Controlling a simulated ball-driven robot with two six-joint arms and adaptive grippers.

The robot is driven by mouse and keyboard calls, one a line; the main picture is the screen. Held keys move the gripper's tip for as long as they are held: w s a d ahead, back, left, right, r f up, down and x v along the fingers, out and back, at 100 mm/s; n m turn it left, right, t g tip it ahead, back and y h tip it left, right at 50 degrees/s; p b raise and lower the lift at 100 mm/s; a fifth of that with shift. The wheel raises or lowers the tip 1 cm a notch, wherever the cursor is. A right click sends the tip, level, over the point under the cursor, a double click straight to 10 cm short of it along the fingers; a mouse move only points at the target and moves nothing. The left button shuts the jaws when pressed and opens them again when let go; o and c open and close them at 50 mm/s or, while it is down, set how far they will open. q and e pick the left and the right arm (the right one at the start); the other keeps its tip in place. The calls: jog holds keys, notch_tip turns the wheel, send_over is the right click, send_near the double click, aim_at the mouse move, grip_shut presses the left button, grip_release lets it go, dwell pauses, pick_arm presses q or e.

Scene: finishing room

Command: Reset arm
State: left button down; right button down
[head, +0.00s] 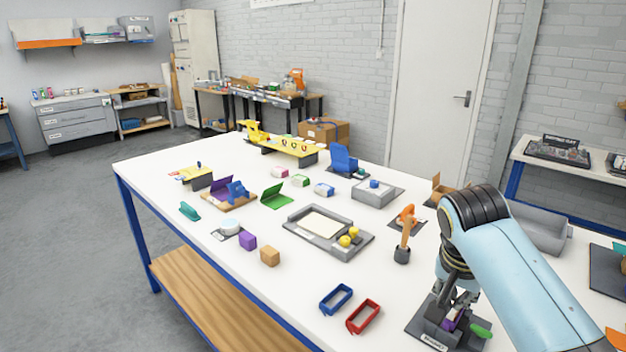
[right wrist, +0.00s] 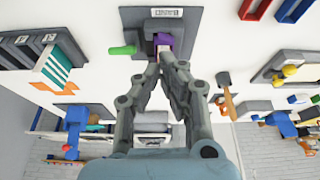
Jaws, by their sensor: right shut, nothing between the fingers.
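My right arm comes in from the right in the head view. My right gripper (head: 455,303) points down over a dark grey fixture (head: 423,328) with a purple piece (head: 450,322) and a green handle (head: 481,331). In the right wrist view my right gripper (right wrist: 161,64) is shut and empty, its fingertips close to the purple piece (right wrist: 163,41) on the fixture (right wrist: 186,20). Whether the tips touch it I cannot tell. The green handle (right wrist: 122,50) sticks out beside it. My left gripper is not in view.
The white table (head: 200,265) holds many items. A blue frame (head: 336,300) and a red frame (head: 363,317) lie left of the fixture. An orange-headed tool (head: 404,238) stands behind, and a grey bin (head: 541,234) is right of my arm. The front left tabletop is clear.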

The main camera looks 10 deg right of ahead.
jog(key=s+a+r+n+t+y, duration=0.15)
jog(key=s+n, duration=0.35)
jog(key=s, duration=0.7)
jog(key=s+a+r+n+y, duration=0.15)
jog(key=s+n, duration=0.35)
jog(key=s, duration=0.8)
notch_tip(320, 180, down, 37)
jog(key=s+d+g+h+b, duration=0.1)
jog(key=d+g+b, duration=0.15)
jog(key=b, duration=1.05)
jog(key=s+f+b, duration=0.3)
jog(key=s+f, duration=0.3)
jog(key=f, duration=0.3)
jog(key=s+d+f+b, duration=0.1)
jog(key=s+f+b, duration=0.3)
jog(key=s+f, duration=0.3)
jog(key=s+f+b, duration=0.4)
jog(key=s+f, duration=0.2)
jog(key=f, duration=0.6)
jog(key=shift+s+d+g, duration=0.15)
jog(key=shift+d+g, duration=0.05)
jog(key=shift+g, duration=0.1)
